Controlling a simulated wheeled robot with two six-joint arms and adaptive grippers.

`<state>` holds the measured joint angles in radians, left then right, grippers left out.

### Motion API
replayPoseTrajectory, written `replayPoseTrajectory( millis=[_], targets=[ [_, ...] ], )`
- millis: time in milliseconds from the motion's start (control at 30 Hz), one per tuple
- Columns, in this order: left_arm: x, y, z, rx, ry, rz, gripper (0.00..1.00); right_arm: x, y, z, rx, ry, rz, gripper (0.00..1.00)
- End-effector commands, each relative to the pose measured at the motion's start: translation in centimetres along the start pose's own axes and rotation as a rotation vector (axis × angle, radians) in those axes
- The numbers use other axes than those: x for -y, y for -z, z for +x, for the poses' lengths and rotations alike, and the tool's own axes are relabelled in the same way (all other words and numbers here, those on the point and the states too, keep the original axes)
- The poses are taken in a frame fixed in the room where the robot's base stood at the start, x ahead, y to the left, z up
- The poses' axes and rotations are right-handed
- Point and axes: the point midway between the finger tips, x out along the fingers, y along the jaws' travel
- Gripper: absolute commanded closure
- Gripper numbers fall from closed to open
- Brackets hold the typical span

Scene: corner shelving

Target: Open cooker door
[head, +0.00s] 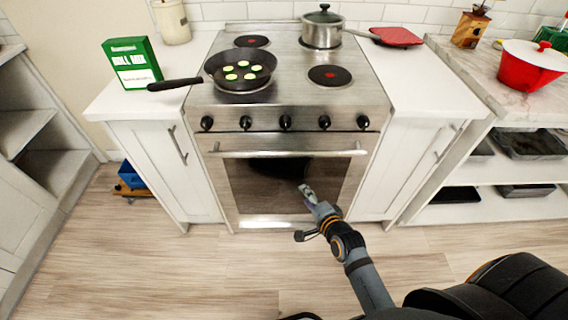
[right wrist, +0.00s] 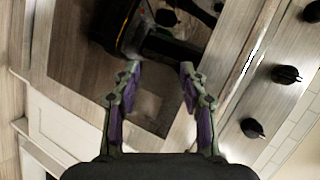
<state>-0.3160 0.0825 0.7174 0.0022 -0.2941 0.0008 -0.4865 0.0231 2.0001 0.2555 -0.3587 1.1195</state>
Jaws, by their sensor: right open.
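The cooker (head: 290,118) stands between two white cabinets, and its door (head: 262,185) is shut. The door has a dark glass window and a long metal handle (head: 288,153) across its top. My right gripper (head: 307,190) is in front of the lower right part of the window, below the handle. In the right wrist view my right gripper (right wrist: 158,76) has its two fingers apart with nothing between them. There the door window (right wrist: 85,60) lies beyond the fingers, and the black knobs (right wrist: 287,74) show at the right. My left gripper is not in view.
A frying pan (head: 226,82) with green-yellow slices and a lidded pot (head: 322,32) stand on the cooktop. The pan's handle sticks out left. A green box (head: 132,64) stands on the left counter. A red pot (head: 530,68) is at right. The floor before the cooker is clear.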

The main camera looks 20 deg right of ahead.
Motion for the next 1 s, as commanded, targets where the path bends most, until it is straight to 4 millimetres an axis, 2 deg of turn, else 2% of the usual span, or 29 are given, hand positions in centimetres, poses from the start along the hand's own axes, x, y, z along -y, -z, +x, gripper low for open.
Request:
replayPoseTrajectory(
  millis=[33,100,200,233,367,467,800,1000],
  targets=[
    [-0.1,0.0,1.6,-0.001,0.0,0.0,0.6,2.4,0.2,-0.5,-0.005,0.07,0.076,0.57],
    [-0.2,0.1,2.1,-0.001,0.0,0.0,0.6,6.0,0.6,-1.8,-0.003,0.146,0.168,0.57],
    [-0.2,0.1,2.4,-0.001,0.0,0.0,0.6,8.9,0.9,-3.2,0.005,0.207,0.245,0.57],
    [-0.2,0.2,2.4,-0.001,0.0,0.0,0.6,9.4,1.0,-3.4,0.006,0.216,0.256,0.57],
    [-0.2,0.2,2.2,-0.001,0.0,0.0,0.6,10.1,1.1,-3.7,0.008,0.227,0.27,0.57],
    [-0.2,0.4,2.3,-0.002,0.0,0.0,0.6,10.2,1.2,-3.0,0.007,0.228,0.269,0.57],
    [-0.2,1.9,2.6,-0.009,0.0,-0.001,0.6,11.7,1.3,3.7,0.007,0.228,0.266,0.57],
    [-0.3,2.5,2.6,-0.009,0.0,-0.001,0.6,12.2,1.4,6.2,0.007,0.227,0.266,0.57]
  ],
)
